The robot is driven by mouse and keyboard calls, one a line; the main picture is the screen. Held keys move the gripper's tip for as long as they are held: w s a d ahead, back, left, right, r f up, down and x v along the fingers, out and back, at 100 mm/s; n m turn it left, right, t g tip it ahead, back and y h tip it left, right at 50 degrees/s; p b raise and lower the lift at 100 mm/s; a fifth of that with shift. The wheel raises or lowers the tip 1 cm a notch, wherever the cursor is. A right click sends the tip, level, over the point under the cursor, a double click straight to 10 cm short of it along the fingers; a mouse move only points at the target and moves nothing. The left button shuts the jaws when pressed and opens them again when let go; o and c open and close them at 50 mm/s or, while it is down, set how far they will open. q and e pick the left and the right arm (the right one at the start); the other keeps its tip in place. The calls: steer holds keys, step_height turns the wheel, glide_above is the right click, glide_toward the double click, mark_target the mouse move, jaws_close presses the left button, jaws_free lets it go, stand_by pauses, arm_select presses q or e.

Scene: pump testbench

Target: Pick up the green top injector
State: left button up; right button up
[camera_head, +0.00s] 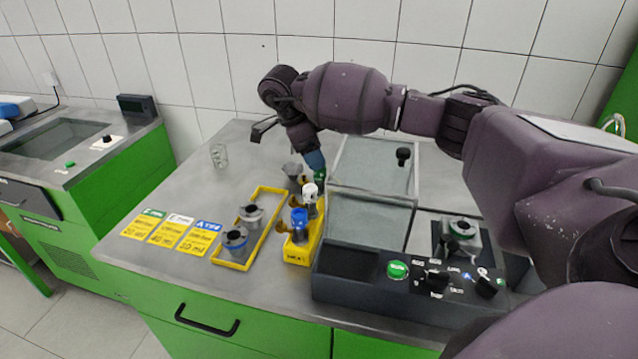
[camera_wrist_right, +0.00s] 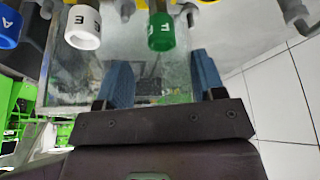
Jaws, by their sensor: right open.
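The green top injector (camera_wrist_right: 161,31) shows at the top of the right wrist view, with a letter on its green cap. In the head view a bit of its green cap (camera_head: 319,174) shows behind the white one, at the back of the yellow rack (camera_head: 297,252). My right gripper (camera_wrist_right: 157,75) is open, with its two blue fingers apart and nothing between them. The green cap lies just beyond the fingertips, nearer the right one. In the head view my right gripper (camera_head: 315,162) is above the back end of the rack. My left gripper is not in view.
A white-capped injector (camera_head: 310,192) and a blue-capped one (camera_head: 299,220) stand close by in the rack. A yellow tray (camera_head: 236,262) with grey parts lies to the left. The testbench (camera_head: 385,265) with a clear cover stands right.

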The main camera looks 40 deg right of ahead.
steer(key=x, duration=0.5)
steer(key=shift+w+a+f, duration=0.15)
steer(key=shift+w, duration=0.1)
steer(key=shift+c, duration=0.2)
steer(key=c, duration=1)
jaws_close()
